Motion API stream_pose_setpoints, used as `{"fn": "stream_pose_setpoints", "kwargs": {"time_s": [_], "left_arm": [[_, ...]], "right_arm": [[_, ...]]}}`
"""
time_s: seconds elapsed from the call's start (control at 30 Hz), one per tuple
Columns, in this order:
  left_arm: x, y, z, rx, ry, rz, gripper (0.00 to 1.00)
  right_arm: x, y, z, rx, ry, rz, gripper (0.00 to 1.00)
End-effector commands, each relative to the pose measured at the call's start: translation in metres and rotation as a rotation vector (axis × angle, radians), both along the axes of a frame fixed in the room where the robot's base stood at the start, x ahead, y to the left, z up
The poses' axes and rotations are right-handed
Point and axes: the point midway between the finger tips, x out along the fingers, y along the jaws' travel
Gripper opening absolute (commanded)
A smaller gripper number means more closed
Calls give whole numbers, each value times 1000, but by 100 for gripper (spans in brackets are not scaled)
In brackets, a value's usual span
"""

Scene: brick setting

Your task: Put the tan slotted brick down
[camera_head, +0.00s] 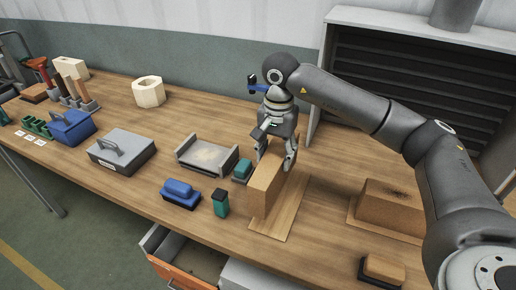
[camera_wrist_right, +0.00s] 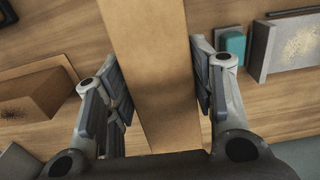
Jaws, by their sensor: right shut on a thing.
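The tan brick (camera_head: 264,188) is a long block standing over a light wooden board (camera_head: 292,207) near the middle of the table. My right gripper (camera_head: 273,158) comes down from above with its fingers on either side of the brick's far part. In the right wrist view, the brick (camera_wrist_right: 150,50) runs between the two fingers of the gripper (camera_wrist_right: 160,90), which is shut on it. I see no slot from these angles, and I cannot tell whether the brick's underside touches the board. My left gripper is not in view.
A grey tray (camera_head: 182,166) and a small teal block (camera_head: 242,170) are close on the left. Another brown block (camera_head: 392,205) lies on a board at right. An open drawer (camera_head: 172,272) juts out below.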

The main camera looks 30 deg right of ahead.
Motion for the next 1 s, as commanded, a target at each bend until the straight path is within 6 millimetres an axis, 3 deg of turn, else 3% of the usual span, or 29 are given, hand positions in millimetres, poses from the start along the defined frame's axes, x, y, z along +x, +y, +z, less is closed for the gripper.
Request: {"fn": "stream_pose_setpoints", "kwargs": {"time_s": [0.2,0.53,0.8,1.0], "left_arm": [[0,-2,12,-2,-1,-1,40],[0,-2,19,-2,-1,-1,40],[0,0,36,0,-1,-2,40],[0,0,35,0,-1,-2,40]], "right_arm": [[1,-24,-29,2,1,1,0],[3,-41,-49,2,1,1,0],[4,-39,-77,2,-1,4,0],[4,-39,-80,2,-2,4,0]]}}
